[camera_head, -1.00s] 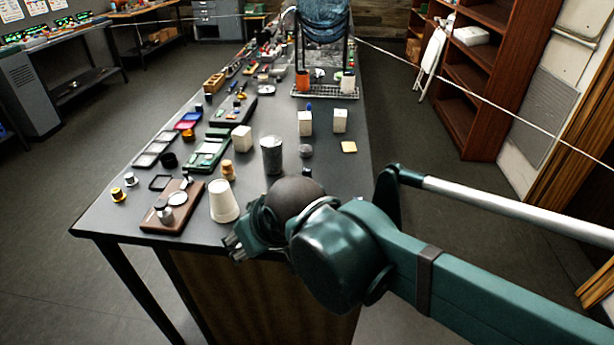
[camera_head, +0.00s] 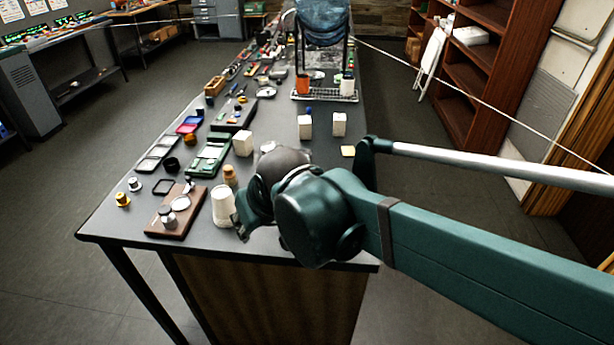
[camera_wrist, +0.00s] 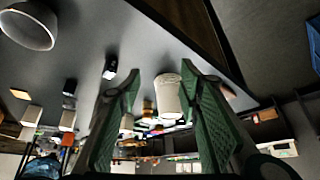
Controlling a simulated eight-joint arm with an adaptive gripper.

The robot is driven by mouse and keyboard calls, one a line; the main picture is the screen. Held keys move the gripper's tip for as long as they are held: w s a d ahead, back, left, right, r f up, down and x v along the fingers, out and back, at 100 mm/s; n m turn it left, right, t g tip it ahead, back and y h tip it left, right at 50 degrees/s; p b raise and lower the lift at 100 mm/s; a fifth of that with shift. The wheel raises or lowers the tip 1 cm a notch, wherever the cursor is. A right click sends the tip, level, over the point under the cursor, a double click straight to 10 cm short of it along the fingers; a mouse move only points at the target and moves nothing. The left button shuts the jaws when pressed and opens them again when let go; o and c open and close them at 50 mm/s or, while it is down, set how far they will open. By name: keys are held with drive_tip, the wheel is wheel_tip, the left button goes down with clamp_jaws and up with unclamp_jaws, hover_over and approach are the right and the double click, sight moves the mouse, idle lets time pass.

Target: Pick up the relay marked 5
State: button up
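My gripper (camera_wrist: 159,73) is open and empty in the wrist view, its two green fingers spread apart. A white cup (camera_wrist: 168,96) shows beyond and between the fingertips, apart from them. In the head view my gripper (camera_head: 246,222) is low over the near end of the bench, just right of the white cup (camera_head: 222,206), partly hidden by my arm. I can read no number 5 on anything. White blocks stand on the bench, one left of centre (camera_head: 243,144) and two farther back (camera_head: 305,127) (camera_head: 339,124); I cannot tell whether any is a relay.
The dark bench (camera_head: 120,226) is crowded. A brown board (camera_head: 177,216) with metal parts lies left of the cup. A green tray (camera_head: 208,155) and a wooden peg-like piece (camera_head: 230,175) are behind. A wire rack (camera_head: 325,96) stands farther back. A cord crosses the room at right.

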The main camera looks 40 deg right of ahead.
drive_tip(key=w+d+r+m+g+h+p, duration=0.1)
drive_tip(key=w+d+r+m+g+p, duration=0.25)
drive_tip(key=w+d+p, duration=0.75)
drive_tip(key=w+d+f+m+g+p, duration=0.1)
drive_tip(key=d+f+m+p, duration=0.1)
drive_tip(key=d+p, duration=0.2)
drive_tip(key=w+d+f+m+p, duration=0.1)
drive_tip(key=d+p, duration=0.3)
drive_tip(key=d, duration=0.7)
drive_tip(key=shift+d+f+m+g, duration=0.2)
drive_tip(key=shift+f+m+g, duration=0.15)
drive_tip(key=shift+f+m, duration=0.3)
drive_tip(key=shift+w, duration=0.1)
drive_tip(key=shift+w+d+f, duration=0.15)
drive_tip(key=shift+f, duration=1.05)
drive_tip(key=shift+f, duration=0.15)
drive_tip(key=shift+w+d+f, duration=0.15)
drive_tip(key=shift+w+f, duration=0.05)
drive_tip(key=shift+f, duration=1)
drive_tip(key=shift+w+d+f, duration=0.15)
drive_tip(key=shift+f, duration=1.05)
